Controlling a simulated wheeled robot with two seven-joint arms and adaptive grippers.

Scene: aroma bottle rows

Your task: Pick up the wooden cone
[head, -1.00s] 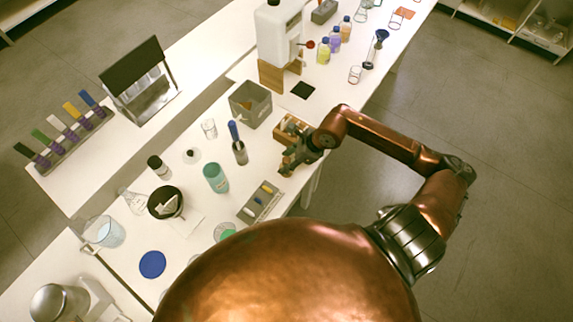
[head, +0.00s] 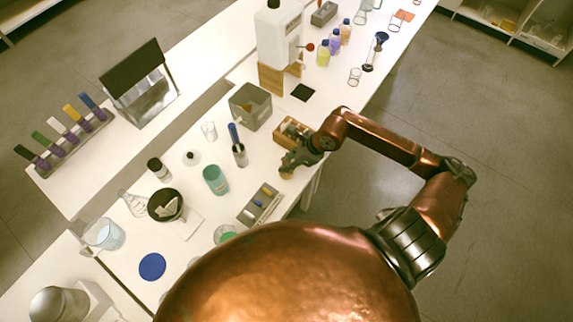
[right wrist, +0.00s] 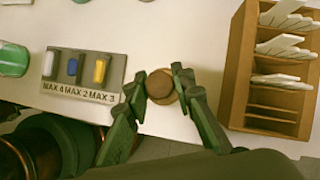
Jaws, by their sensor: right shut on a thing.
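The wooden cone (right wrist: 160,86) shows in the right wrist view as a round brown wooden shape seen end-on. My right gripper (right wrist: 161,88) has its two fingers on either side of it, shut on it. In the head view my right gripper (head: 288,170) is low over the front edge of the white bench, and a small brown part of the cone (head: 286,176) shows under the fingers. My left gripper is not in view.
A wooden box with white slips (right wrist: 272,70) stands just right of the gripper. A grey tray marked MAX (right wrist: 84,75) with small coloured pieces lies to the left. A teal jar (head: 215,180) and a grey bin (head: 250,106) stand farther off.

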